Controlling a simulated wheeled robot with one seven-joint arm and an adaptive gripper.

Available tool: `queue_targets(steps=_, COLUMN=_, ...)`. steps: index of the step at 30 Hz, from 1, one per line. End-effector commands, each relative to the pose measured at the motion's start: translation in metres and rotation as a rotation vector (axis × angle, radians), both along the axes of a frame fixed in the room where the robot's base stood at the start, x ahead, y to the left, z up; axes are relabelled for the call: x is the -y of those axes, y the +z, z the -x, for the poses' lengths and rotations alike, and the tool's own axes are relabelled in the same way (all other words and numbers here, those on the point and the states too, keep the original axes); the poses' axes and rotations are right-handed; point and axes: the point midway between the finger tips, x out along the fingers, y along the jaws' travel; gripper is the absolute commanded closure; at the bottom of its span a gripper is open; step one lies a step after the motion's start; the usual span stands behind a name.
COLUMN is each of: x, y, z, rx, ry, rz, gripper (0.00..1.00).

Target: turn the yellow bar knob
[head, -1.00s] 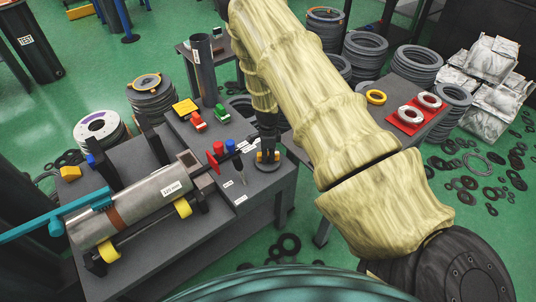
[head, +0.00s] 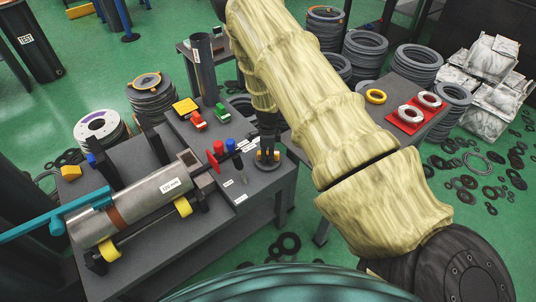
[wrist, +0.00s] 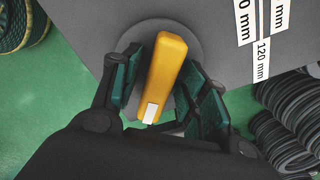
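The yellow bar knob (wrist: 167,70) stands on a round grey disc (wrist: 194,45) in the wrist view, with a white mark at its near end. In the head view the knob (head: 260,157) is at the right end of the grey bench, partly hidden by my gripper (head: 267,146). In the wrist view my gripper (wrist: 160,88) has its two teal-padded fingers apart, one on each side of the bar. A narrow gap shows between the left pad and the bar. The right pad is very close to the bar; whether it touches is unclear.
A steel cylinder (head: 135,209) lies on rollers at the bench's left. Red (head: 218,149) and blue (head: 230,145) knobs stand just left of my gripper. White labels (head: 240,199) lie nearby. A side table (head: 425,88) with a red mat is beyond my arm.

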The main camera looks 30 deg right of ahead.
Motion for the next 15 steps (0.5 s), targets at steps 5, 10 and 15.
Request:
queue_targets(steps=5, x=0.000, y=-0.001, z=0.001, rx=-0.001, ry=0.000, rz=-0.001, gripper=0.55)
queue_targets(steps=10, x=-0.001, y=0.004, z=0.000, rx=-0.001, ry=0.001, rz=-0.001, gripper=0.55)
queue_targets(steps=15, x=-0.001, y=0.024, z=0.000, rx=0.000, ry=0.002, rz=-0.001, gripper=0.55)
